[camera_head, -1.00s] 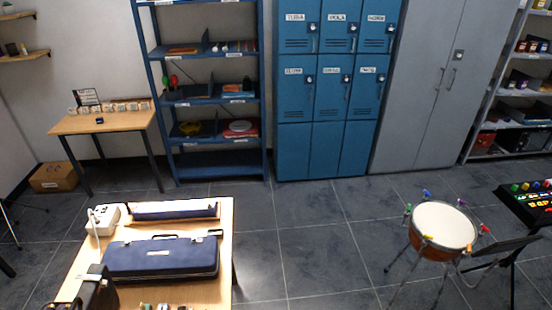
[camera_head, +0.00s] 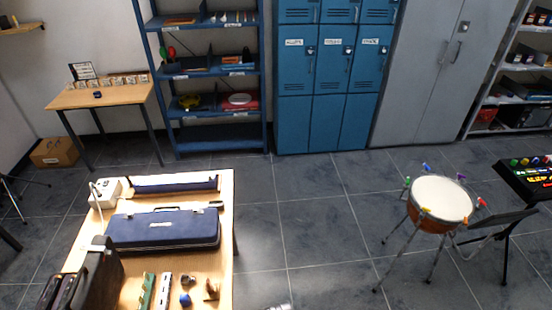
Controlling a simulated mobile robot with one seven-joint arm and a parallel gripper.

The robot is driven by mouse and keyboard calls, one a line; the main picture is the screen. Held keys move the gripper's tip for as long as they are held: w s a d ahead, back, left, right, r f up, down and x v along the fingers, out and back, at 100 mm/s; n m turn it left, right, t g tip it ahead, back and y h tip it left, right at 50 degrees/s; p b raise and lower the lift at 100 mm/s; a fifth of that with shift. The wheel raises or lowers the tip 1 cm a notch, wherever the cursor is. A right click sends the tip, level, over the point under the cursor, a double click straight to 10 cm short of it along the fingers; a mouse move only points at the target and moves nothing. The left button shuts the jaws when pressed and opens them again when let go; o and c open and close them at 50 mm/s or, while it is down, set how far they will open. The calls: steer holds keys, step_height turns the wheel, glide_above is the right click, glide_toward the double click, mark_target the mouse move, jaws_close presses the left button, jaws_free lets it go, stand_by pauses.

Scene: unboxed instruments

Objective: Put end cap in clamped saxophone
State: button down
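I cannot make out a clamped saxophone in this view. On the wooden table (camera_head: 226,240) at lower left, several small items lie near the bottom edge. They include a small blue round piece (camera_head: 185,299) and a small brown piece (camera_head: 211,290). I cannot tell whether either is the end cap. My gripper cannot be made out. A small pale piece cut off by the bottom edge (camera_head: 278,307) is too little to identify.
A closed blue case (camera_head: 163,231) and dark upright cases (camera_head: 100,275) stand on the table, with green (camera_head: 146,291) and silver (camera_head: 164,291) strips nearby. A drum on legs (camera_head: 440,200) stands right. The floor between is clear. Shelves and lockers line the back.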

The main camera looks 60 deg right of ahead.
steer(key=shift+f+b, duration=0.3)
steer(key=shift+f, duration=0.55)
stand_by(1.2)
stand_by(0.5)
steer(key=c, duration=0.7)
jaws_free()
steer(key=shift+o, duration=0.2)
steer(key=shift+r, duration=0.15)
steer(key=shift+r+p, duration=0.3)
steer(key=shift+r, duration=2.6)
